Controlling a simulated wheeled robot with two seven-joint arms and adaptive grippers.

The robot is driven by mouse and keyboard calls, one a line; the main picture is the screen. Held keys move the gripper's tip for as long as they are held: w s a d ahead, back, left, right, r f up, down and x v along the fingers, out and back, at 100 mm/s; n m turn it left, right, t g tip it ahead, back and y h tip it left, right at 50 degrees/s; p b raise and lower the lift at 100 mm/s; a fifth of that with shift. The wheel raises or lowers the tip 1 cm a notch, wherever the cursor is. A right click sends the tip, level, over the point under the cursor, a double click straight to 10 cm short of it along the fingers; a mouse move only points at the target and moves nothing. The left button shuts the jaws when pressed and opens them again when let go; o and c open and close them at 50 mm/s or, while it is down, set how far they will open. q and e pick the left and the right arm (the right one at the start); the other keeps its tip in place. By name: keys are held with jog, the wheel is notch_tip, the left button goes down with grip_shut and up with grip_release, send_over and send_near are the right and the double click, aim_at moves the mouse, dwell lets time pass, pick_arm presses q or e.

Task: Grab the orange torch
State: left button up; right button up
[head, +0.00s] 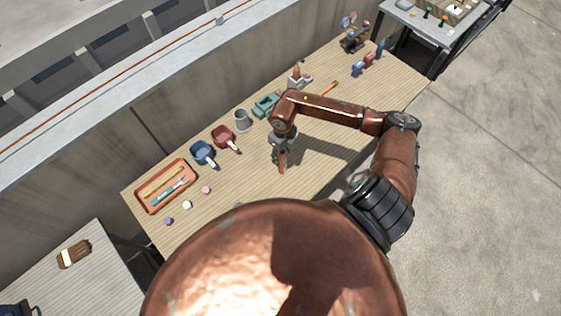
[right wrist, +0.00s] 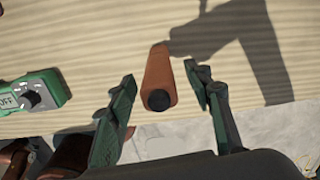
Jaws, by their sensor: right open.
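The orange torch (right wrist: 159,78) lies on the wooden table in the right wrist view, a tapered orange-brown body with a round black end towards me. It also shows in the head view (head: 282,163), just below my right gripper, which hides part of it. My right gripper (head: 281,151) points down over the table. In the right wrist view its two green fingers (right wrist: 164,88) are open, one on each side of the torch, with gaps showing on both sides. My left gripper is in neither view.
A green device with a dial marked OFF (right wrist: 32,94) lies left of the torch. A grey mug (head: 242,120), red pan (head: 225,138), blue pan (head: 203,153) and orange tray (head: 166,187) stand along the table's left part.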

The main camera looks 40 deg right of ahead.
jog(key=f+p, duration=0.1)
jog(key=f, duration=0.2)
jog(key=shift+s+f, duration=0.2)
jog(key=shift+f, duration=0.95)
jog(key=c, duration=0.8)
grip_shut()
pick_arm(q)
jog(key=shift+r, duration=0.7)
